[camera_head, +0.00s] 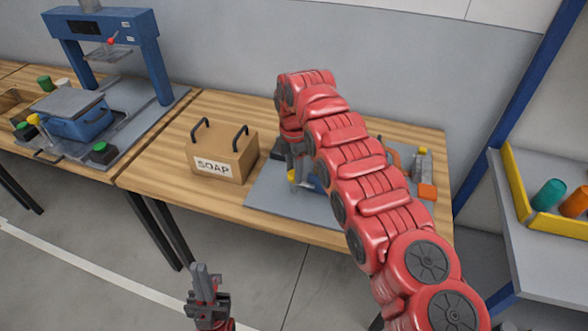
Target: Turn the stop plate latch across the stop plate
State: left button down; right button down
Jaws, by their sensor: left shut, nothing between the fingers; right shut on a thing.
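My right arm reaches from the lower right across the bench, and its gripper (296,168) points down over the left part of a grey plate (262,192). It is shut on a small piece with a yellow part (292,176) showing at the fingertips. This looks like the stop plate latch, but its shape and angle are mostly hidden. The stop plate itself cannot be made out; my red arm covers most of the fixture, with only a bit of blue showing beside the gripper. My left gripper (207,282) is shut and empty, low in front of the bench.
A cardboard SOAP box (222,153) with two dark handles stands left of the grey plate. An orange block (427,191) and a grey post with a yellow top (423,160) are right of my arm. A blue press (105,35) stands far left; a yellow-edged tray (517,190) is at right.

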aim_at(293, 173)
jog(key=shift+c, duration=1.9)
grip_release()
notch_tip(293, 173, up, 3)
jog(key=shift+f, duration=0.15)
notch_tip(293, 173, up, 4)
jog(key=shift+a+r+p, duration=0.1)
jog(key=shift+r+p, duration=0.1)
jog(key=shift+p, duration=0.9)
notch_tip(293, 173, up, 10)
jog(key=p, duration=1)
jog(key=shift+r, duration=0.15)
